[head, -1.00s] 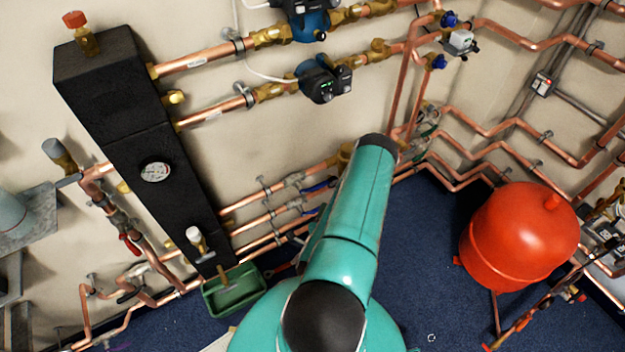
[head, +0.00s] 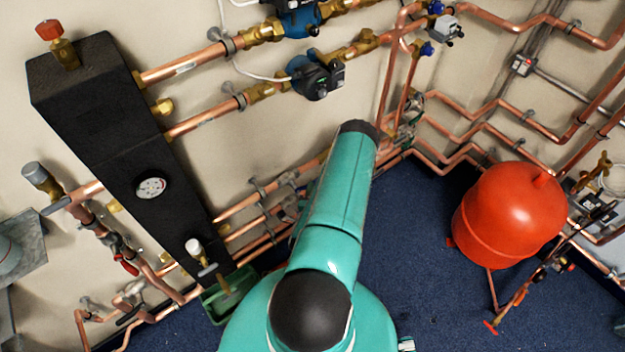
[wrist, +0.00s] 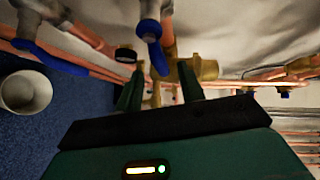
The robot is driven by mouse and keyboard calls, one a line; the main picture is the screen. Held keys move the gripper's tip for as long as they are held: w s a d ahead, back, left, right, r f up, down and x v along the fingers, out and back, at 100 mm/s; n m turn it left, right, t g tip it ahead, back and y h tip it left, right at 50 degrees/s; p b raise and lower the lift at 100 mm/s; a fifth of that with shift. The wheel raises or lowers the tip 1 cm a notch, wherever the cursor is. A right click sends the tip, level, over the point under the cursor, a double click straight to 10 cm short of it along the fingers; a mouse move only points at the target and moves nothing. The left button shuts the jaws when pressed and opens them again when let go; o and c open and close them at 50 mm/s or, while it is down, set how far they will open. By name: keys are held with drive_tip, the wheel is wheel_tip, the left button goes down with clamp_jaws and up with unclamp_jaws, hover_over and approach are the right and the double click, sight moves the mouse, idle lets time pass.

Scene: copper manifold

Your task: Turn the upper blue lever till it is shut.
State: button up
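In the wrist view, a long blue lever (wrist: 48,58) extends from a grey valve at the left. Another blue lever (wrist: 150,30) shows nearly end-on at top centre, just beyond my fingers. I cannot tell which is the upper lever. My gripper (wrist: 158,72) is open, its two dark green fingers apart with brass fittings visible behind the gap. It touches no lever that I can see.
A black header (head: 110,140) and copper pipes line the wall. A red tank (head: 510,215) stands at the right and a green bin (head: 213,305) near my body. Blue floor (head: 405,235) between arm and tank is clear. A white cup-like object (wrist: 26,92) is left in the wrist view.

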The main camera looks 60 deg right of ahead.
drive_tip(key=r+x, duration=0.1)
drive_tip(key=x, duration=0.5)
drive_tip(key=shift+d+f, duration=0.25)
drive_tip(key=shift+f, duration=0.25)
drive_tip(key=shift+w, duration=0.15)
clamp_jaws()
